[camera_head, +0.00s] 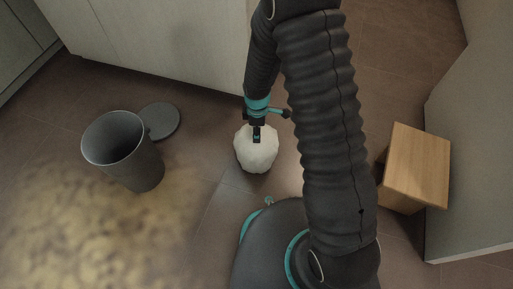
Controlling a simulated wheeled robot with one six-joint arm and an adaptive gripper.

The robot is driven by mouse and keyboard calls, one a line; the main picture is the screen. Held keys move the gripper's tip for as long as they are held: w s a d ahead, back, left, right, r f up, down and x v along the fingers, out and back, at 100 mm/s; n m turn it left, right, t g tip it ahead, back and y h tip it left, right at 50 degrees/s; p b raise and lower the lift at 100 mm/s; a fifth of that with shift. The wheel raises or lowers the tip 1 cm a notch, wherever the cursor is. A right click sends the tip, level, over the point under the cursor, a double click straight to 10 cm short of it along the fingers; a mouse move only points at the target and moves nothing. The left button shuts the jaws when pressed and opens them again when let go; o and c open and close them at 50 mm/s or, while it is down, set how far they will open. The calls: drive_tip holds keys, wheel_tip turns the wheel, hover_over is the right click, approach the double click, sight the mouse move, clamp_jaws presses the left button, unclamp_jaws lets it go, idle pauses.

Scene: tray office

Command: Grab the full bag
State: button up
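A white, rounded full bag (256,156) stands on the brown tiled floor near the middle of the head view. My gripper (257,138) points down at the top of the bag from above. Its dark fingertip area overlaps the bag's upper part. I cannot tell whether the fingers are open or closed around the bag's top, as the gripper is small and seen from above.
A grey bin (128,152) stands open to the left, and a round grey lid (160,121) lies beside it. A wooden box-like stool (418,165) is at the right by a wall. A pale cabinet (160,45) runs along the back. A yellowish rug (80,235) lies front left.

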clamp_jaws()
drive_tip(key=shift+r, duration=0.1)
